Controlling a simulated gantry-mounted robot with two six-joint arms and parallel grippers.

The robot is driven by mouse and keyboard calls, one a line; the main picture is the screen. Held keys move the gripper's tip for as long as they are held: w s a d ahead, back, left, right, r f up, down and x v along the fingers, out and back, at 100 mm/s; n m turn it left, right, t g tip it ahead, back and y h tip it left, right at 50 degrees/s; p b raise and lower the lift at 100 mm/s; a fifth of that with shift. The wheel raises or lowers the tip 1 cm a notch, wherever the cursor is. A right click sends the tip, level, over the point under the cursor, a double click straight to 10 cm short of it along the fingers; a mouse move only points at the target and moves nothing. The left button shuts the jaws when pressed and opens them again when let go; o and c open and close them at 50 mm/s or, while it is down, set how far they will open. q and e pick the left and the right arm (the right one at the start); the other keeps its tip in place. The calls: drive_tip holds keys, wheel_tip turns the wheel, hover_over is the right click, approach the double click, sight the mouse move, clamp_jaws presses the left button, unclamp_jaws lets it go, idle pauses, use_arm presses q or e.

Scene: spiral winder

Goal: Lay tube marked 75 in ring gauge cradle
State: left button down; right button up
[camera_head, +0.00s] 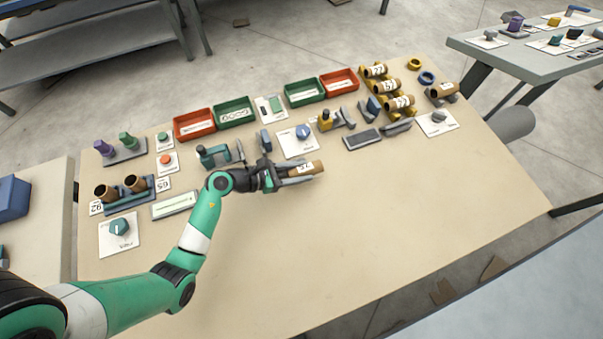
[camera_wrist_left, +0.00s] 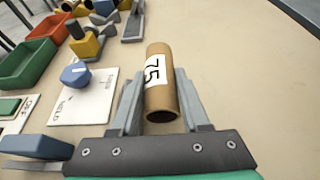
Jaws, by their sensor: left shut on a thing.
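The brown tube marked 75 (camera_head: 308,168) is between the fingers of my left gripper (camera_head: 300,173), near the middle of the table. In the left wrist view, the tube (camera_wrist_left: 162,95) lies lengthwise between both grey fingers (camera_wrist_left: 160,85), its label facing up and its open end toward the wrist. The gripper is shut on it. At the right back, a brown tube (camera_head: 443,89) rests on a grey support beside a yellow ring (camera_head: 414,64) and a blue ring (camera_head: 427,77). I cannot tell for certain which support is the ring gauge cradle. My right gripper is not in view.
A yellow rack with several marked tubes (camera_head: 387,88) stands at the right back. A white card with a blue knob (camera_head: 302,134) lies just beyond the gripper. Red and green bins (camera_head: 304,91) line the back. The table's front and right are clear.

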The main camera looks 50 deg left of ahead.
use_arm(q)
drive_tip(key=f, duration=0.1)
drive_tip(key=f+b, duration=0.2)
drive_tip(key=shift+w+f, duration=0.25)
drive_tip(key=shift+w, duration=0.05)
drive_tip(key=shift+f, duration=0.2)
drive_tip(key=shift+s+r, duration=0.1)
drive_tip(key=shift+r, duration=0.05)
drive_tip(key=shift+f, duration=0.2)
drive_tip(key=shift+c, duration=1.9)
unclamp_jaws()
drive_tip(key=shift+r, duration=0.15)
